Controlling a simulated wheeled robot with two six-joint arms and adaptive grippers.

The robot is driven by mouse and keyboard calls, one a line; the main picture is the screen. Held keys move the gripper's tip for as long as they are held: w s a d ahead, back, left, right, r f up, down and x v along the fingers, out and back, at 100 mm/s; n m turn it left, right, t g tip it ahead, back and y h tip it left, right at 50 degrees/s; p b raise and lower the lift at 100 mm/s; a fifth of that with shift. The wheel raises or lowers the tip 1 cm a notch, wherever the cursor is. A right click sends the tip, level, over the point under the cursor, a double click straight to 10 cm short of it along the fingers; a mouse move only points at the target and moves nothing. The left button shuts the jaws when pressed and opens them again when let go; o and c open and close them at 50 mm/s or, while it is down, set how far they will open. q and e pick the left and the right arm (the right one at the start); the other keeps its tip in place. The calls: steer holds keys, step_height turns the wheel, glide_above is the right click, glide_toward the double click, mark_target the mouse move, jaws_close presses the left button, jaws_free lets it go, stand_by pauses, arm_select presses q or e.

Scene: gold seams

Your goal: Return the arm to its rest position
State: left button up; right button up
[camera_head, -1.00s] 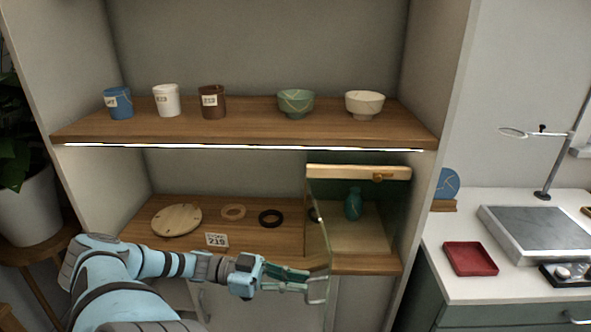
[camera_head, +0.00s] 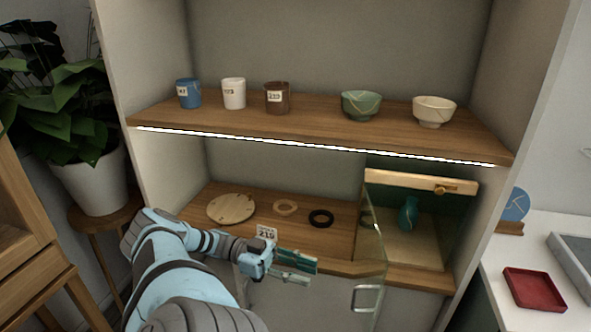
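My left arm comes in from the lower left in the head view. Its gripper (camera_head: 298,269) is in front of the lower shelf, left of the open glass door (camera_head: 372,255) and apart from its metal handle. The two teal fingers show a gap between them, with nothing held. Behind the glass door is a small compartment with a teal vase (camera_head: 408,214) standing upright inside. My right gripper is not in the view.
The upper shelf (camera_head: 310,122) holds several cups and bowls. The lower shelf holds a round wooden disc (camera_head: 231,208), a pale ring (camera_head: 285,208), a black ring (camera_head: 321,218) and a number card (camera_head: 266,232). A red tray (camera_head: 534,289) lies on the right counter. A plant (camera_head: 75,125) stands left.

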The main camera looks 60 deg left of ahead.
arm_select(q)
steer(key=shift+v, duration=1.25)
